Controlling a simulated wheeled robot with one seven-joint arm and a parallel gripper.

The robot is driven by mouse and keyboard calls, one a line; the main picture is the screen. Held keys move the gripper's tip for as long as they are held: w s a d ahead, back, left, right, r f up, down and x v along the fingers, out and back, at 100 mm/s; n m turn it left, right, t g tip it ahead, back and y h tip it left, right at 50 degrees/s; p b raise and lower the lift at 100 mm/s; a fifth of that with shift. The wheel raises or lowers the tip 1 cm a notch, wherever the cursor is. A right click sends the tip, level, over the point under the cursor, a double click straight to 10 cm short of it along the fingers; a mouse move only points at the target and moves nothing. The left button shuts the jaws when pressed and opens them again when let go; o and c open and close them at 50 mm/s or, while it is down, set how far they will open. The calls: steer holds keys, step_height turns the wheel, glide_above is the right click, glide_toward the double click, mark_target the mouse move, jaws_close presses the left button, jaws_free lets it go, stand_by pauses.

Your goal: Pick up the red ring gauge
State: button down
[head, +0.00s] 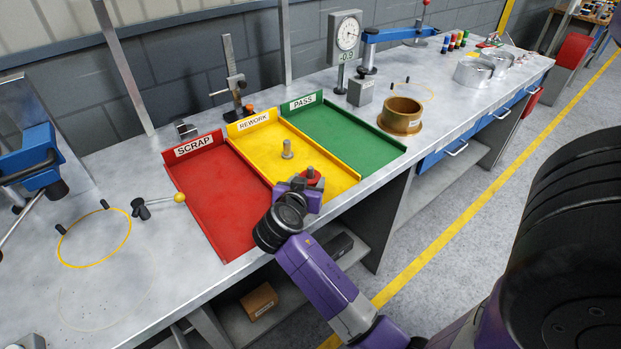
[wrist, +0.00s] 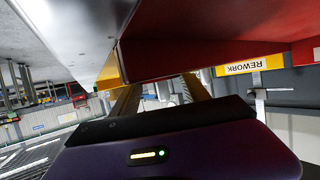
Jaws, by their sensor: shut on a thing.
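The red ring gauge (head: 313,176) is small and red with a grey part at its top, in the head view at the front of the yellow REWORK tray (head: 338,168). My gripper (head: 304,184) is shut on it, reaching in from the front edge of the bench. My gripper hides part of the gauge, and I cannot tell whether it touches the tray floor.
The red SCRAP tray (head: 215,195) is left, the green PASS tray (head: 345,135) right. A brown ring (head: 401,115) and a dial gauge stand (head: 344,40) are beyond.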

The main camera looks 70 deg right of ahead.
mark_target(309, 184)
steer(key=shift+r, duration=0.1)
step_height(309, 184, up, 20)
stand_by(0.7)
steer(key=shift+s, duration=0.1)
